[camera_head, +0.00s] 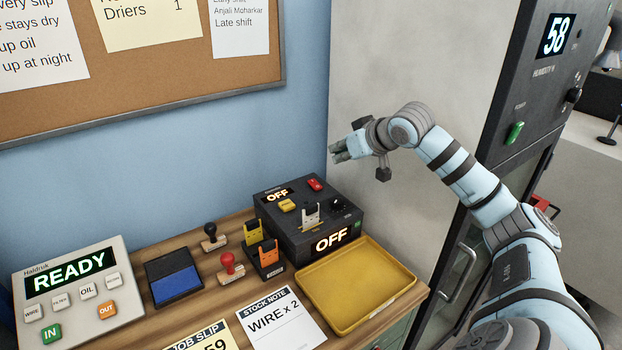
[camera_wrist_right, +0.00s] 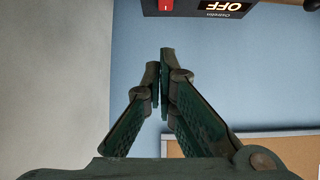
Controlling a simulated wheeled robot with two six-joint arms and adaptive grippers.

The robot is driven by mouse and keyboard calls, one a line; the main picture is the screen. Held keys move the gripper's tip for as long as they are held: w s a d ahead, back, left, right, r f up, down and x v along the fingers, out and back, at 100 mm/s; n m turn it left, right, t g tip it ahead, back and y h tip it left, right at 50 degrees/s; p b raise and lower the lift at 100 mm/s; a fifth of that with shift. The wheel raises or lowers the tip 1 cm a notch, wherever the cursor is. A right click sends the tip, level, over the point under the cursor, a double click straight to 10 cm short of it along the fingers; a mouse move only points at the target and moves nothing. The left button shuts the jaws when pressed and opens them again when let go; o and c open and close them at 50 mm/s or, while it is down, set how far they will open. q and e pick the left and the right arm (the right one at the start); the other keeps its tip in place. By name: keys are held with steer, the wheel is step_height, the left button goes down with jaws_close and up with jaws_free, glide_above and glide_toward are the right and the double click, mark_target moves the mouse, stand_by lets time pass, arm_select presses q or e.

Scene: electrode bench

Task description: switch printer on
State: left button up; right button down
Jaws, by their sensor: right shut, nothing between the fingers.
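A black box (camera_head: 326,242) with two lit OFF displays stands on the wooden bench against the wall; I take it for the printer. Its top carries a red switch (camera_head: 316,184), a yellow button (camera_head: 287,205), a black knob (camera_head: 338,204) and a pale notched piece (camera_head: 311,215). In the right wrist view, part of the box (camera_wrist_right: 205,9) shows upside down at the top edge, with the red switch (camera_wrist_right: 166,5) beside OFF. My left gripper is out of view.
Stamps (camera_head: 231,267), a blue ink pad (camera_head: 175,281) and yellow and orange holders (camera_head: 266,256) stand left. A READY panel (camera_head: 108,311) is far left. A tall cabinet (camera_head: 521,95) with a green POWER switch (camera_head: 514,133) stands right.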

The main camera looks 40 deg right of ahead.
steer(key=p, duration=0.2)
glide_above(316, 183)
steer(key=s, duration=0.1)
step_height(316, 183, down, 5)
steer(key=shift+s+f, duration=0.1)
steer(key=shift+s, duration=0.05)
steer(key=f, duration=0.2)
steer(key=w+f, duration=0.1)
steer(key=f, duration=0.1)
steer(key=shift+w+b, duration=0.1)
steer(key=shift+b, duration=0.25)
steer(key=shift+f, duration=0.3)
